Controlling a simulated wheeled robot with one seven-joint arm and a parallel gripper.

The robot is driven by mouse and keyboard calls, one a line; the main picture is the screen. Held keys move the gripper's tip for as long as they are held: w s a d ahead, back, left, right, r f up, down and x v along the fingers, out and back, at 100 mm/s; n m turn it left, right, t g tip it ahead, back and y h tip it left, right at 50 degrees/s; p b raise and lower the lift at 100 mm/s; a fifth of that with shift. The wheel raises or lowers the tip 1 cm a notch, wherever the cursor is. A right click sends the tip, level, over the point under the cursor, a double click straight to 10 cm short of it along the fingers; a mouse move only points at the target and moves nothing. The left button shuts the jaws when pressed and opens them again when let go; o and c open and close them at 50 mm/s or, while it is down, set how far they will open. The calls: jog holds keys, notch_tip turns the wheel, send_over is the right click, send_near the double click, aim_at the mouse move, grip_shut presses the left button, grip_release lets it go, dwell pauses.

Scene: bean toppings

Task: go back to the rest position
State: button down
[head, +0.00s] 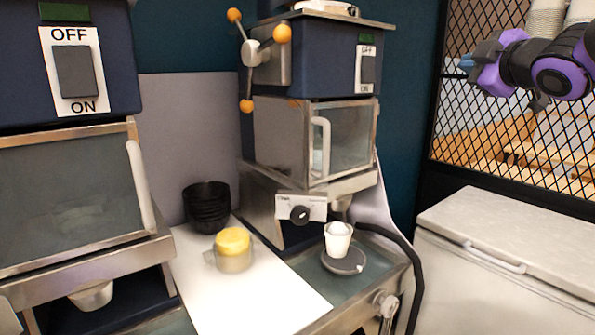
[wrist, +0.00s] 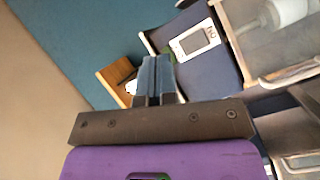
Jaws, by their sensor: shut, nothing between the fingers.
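In the head view my purple and black arm reaches in from the upper right, high in front of the black mesh. The gripper end is at the arm's left end there, small and hard to make out. It is well apart from the machines and the counter.
A white cup (head: 338,241) stands on a dark round stand under the right machine (head: 283,150). A yellow-topped cup (head: 233,248) and stacked black bowls (head: 207,206) are on the white board (head: 262,297). A white chest (head: 505,265) stands at right, below my arm.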

jog(key=s+a+f+m+g+h, duration=0.1)
jog(key=s+f+m+g, duration=0.5)
jog(key=s+f, duration=0.4)
jog(key=s+a+f+m+g+h, duration=0.1)
jog(key=s+f+m+g, duration=0.5)
jog(key=s, duration=1)
notch_tip(320, 180, down, 4)
jog(key=m, duration=0.2)
jog(key=shift+s+a+m+g+h, duration=0.15)
jog(key=shift+a+m+g+h, duration=0.15)
jog(key=shift+h, duration=0.1)
jog(key=shift+d, duration=0.1)
dwell(0.5)
